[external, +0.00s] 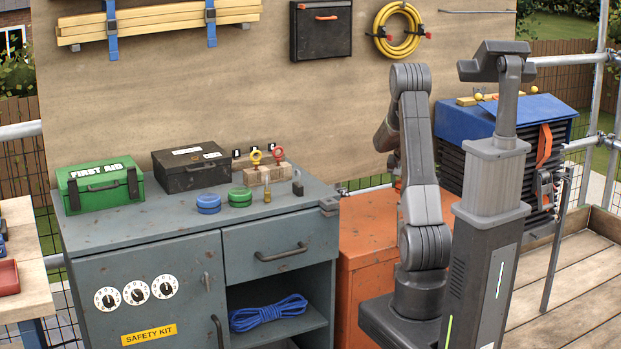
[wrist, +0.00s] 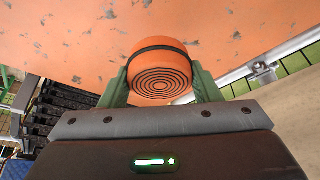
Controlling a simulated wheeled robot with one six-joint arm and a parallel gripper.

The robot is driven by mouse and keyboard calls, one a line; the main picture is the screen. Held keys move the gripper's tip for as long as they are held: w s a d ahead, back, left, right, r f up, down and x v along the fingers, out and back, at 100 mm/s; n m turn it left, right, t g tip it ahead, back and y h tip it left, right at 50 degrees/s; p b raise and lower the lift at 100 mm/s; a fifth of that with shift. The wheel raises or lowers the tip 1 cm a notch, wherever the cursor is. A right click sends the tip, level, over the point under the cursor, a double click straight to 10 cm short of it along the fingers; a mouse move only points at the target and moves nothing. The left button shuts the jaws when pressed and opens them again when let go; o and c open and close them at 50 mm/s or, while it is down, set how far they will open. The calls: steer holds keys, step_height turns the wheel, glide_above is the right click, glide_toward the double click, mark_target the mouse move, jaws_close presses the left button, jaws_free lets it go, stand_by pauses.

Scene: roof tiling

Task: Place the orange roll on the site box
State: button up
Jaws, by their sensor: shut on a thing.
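The orange roll (wrist: 160,72) shows in the wrist view, with a dark band around it and dark rings on its end face. My gripper (wrist: 160,85) is shut on it, one green finger on each side. The orange site box (external: 365,235) stands right of the grey cabinet in the external view, partly hidden by my arm. Its scuffed orange surface (wrist: 60,40) fills much of the wrist view behind the roll. I cannot tell whether the roll touches it. In the external view my arm hides the gripper and the roll.
The grey cabinet (external: 150,245) carries a green first aid box (external: 98,186), a black case (external: 190,165), and blue (external: 208,204) and green (external: 240,197) rolls. A dark slatted stack with a blue cover (external: 540,112) stands right of my arm. A rail runs behind the site box.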

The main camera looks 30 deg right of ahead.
steer(key=shift+f+b, duration=0.55)
steer(key=shift+f, duration=2.8)
steer(key=shift+f, duration=0.1)
steer(key=shift+f, duration=0.15)
steer(key=o, duration=1)
steer(key=shift+o, duration=0.2)
steer(key=p+v, duration=0.2)
steer(key=v, duration=1)
steer(key=shift+r, duration=0.25)
